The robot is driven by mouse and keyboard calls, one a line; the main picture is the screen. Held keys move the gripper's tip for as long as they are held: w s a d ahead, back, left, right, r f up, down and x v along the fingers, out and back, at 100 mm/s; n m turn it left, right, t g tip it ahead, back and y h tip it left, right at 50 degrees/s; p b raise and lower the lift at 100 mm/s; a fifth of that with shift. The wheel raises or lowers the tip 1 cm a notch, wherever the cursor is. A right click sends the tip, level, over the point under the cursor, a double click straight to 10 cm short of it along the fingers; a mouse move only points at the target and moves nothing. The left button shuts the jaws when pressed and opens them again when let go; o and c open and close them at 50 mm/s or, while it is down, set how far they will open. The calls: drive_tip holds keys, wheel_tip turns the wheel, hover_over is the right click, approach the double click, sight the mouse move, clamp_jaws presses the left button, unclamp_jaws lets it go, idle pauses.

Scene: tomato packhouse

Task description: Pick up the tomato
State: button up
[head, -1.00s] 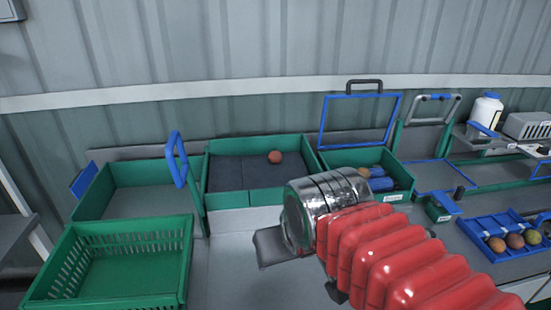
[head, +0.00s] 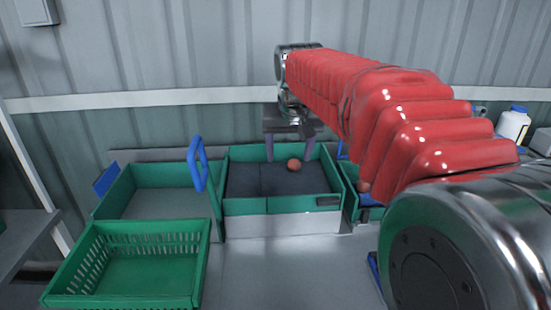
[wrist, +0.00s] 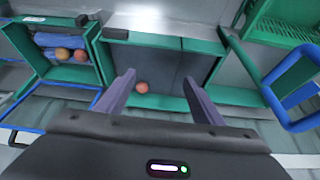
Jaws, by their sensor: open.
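A round orange-red tomato (head: 294,165) lies on the dark mat near the back right of the green-walled bin (head: 290,205). It also shows in the wrist view (wrist: 142,87), between my fingers and nearer the left one. My gripper (head: 290,154) hangs over the back of this bin, pointing down.
A green compartment (head: 165,200) with a blue loop handle (head: 198,163) stands left of the bin. A slotted green crate (head: 130,265) is in front of it. A green box (wrist: 68,73) with round fruits and blue items adjoins the bin. The corrugated wall is close behind.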

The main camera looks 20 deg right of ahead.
drive_tip(key=w+d+f+m, duration=0.15)
drive_tip(key=w+d, duration=0.25)
drive_tip(key=w, duration=0.7)
approach(294, 162)
drive_tip(key=r, duration=0.1)
drive_tip(key=a+r, duration=0.1)
drive_tip(key=r, duration=0.1)
drive_tip(key=shift+s+a+r+m+g+h, duration=0.1)
drive_tip(key=shift+s+a+m+g+h, duration=0.2)
drive_tip(key=shift+m+h, duration=0.1)
drive_tip(key=x, duration=0.8)
drive_tip(key=shift+d+f, duration=0.1)
drive_tip(key=shift+f, duration=0.15)
drive_tip(key=shift+f, duration=0.1)
drive_tip(key=shift+x, duration=2.55)
drive_tip(key=shift+w+d, duration=0.1)
drive_tip(key=shift+c, duration=0.5)
drive_tip(key=c, duration=0.7)
